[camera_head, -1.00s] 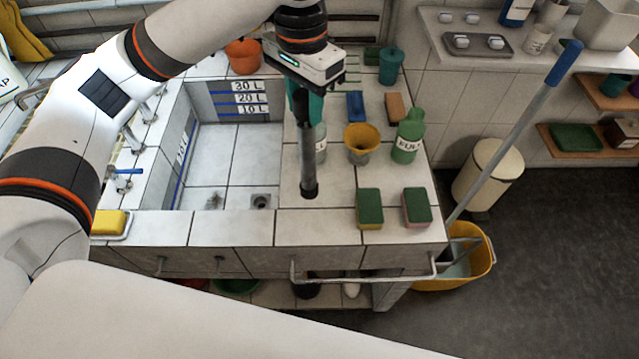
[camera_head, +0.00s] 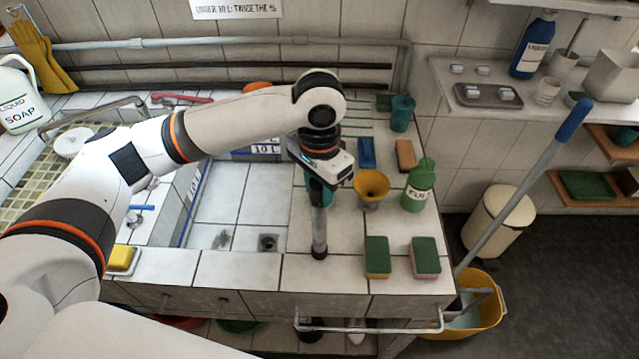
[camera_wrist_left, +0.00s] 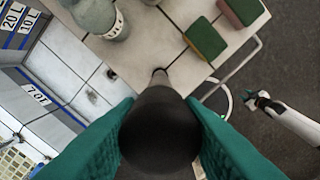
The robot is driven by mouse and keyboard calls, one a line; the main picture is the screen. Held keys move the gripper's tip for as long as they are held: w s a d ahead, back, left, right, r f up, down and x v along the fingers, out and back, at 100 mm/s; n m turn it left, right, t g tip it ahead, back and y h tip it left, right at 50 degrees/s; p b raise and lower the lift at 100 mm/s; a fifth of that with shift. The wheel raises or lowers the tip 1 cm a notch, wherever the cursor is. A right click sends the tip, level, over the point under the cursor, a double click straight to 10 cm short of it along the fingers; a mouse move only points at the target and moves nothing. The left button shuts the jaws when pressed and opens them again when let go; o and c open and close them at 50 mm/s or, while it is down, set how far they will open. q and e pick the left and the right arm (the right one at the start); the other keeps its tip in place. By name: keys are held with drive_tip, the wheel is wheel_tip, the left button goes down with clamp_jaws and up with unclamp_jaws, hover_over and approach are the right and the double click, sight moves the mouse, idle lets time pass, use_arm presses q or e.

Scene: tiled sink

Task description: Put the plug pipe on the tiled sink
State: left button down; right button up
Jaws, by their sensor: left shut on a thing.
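The plug pipe (camera_head: 319,230) is a long, roughly upright pipe with a dark lower end, over the tiled ledge right of the basin. I cannot tell whether that end touches the tiles. My left gripper (camera_head: 319,190) is shut on its upper part. In the left wrist view the pipe's black round top (camera_wrist_left: 160,125) fills the space between the teal fingers. The tiled sink (camera_head: 225,268) has a basin with a dark drain hole (camera_head: 268,242), left of the pipe. In the left wrist view my right gripper (camera_wrist_left: 262,100) is small, at the right; its jaws are unclear.
Two green sponges (camera_head: 377,255) (camera_head: 425,256) lie right of the pipe. A yellow funnel (camera_head: 371,187) and a green bottle (camera_head: 418,187) stand behind them. A yellow bucket (camera_head: 485,310) with a blue-handled mop (camera_head: 520,190) stands on the floor at right.

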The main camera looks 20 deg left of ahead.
use_arm(q)
drive_tip(key=c, duration=1.3)
unclamp_jaws()
drive_tip(key=shift+f, duration=0.1)
drive_tip(key=o, duration=0.3)
drive_tip(key=shift+o, duration=0.2)
drive_tip(key=shift+r, duration=0.5)
wheel_tip(320, 180, up, 11)
drive_tip(key=b, duration=0.1)
drive_tip(key=shift+r, duration=0.15)
